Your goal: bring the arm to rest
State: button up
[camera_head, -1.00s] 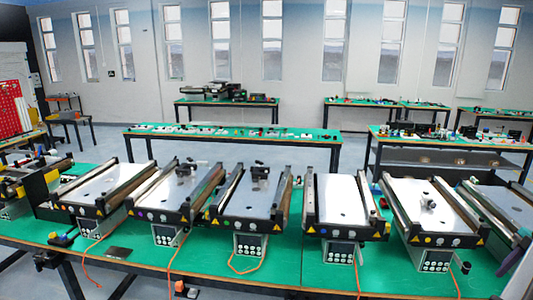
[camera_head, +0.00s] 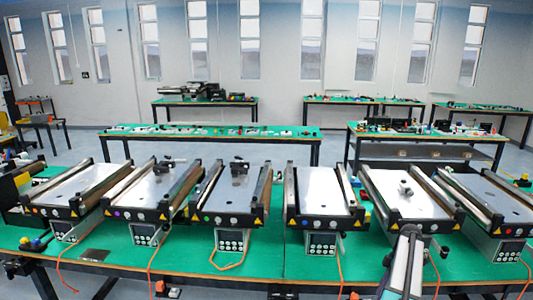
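Part of my arm, a pale grey link with a dark end, rises from the bottom edge right of centre in the head view. It overlaps the front of the green table (camera_head: 262,262) in the picture. No gripper fingers can be made out, so I cannot see whether the gripper is open or holds anything.
Several mini conveyors stand in a row on the green table, among them a white-topped one (camera_head: 320,188) and a grey-topped one (camera_head: 228,196). Small black items sit on some belts, such as one (camera_head: 405,187) at right. Orange cables hang in front. More tables stand behind, with open floor between.

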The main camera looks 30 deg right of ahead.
jog(key=w+a+f+m+g+b, duration=0.1)
jog(key=w+a+f+b, duration=0.1)
jog(key=a+f, duration=0.75)
jog(key=w+a+f+m+g+h+b, duration=0.15)
jog(key=a+f, duration=0.45)
jog(key=a, duration=0.7)
jog(key=w+a+f+m+g+y+b, duration=0.1)
jog(key=w+a+f+m, duration=0.1)
jog(key=a+f, duration=0.8)
jog(key=s+a+f+m+h+b, duration=0.1)
jog(key=s+a+f, duration=0.3)
jog(key=s+a, duration=0.2)
jog(key=s+a+f+m+g+h+b, duration=0.1)
jog(key=s+a+f+b, duration=0.1)
jog(key=s+a, duration=0.4)
jog(key=s+a+f+m+g+h+b, duration=0.1)
jog(key=s+a+f, duration=0.4)
jog(key=a, duration=0.8)
jog(key=shift+s+a+f+h+b, duration=0.2)
jog(key=shift+s+f+h+b, duration=0.25)
jog(key=shift+s, duration=0.55)
jog(key=shift+r+m, duration=0.15)
jog(key=shift+m, duration=0.1)
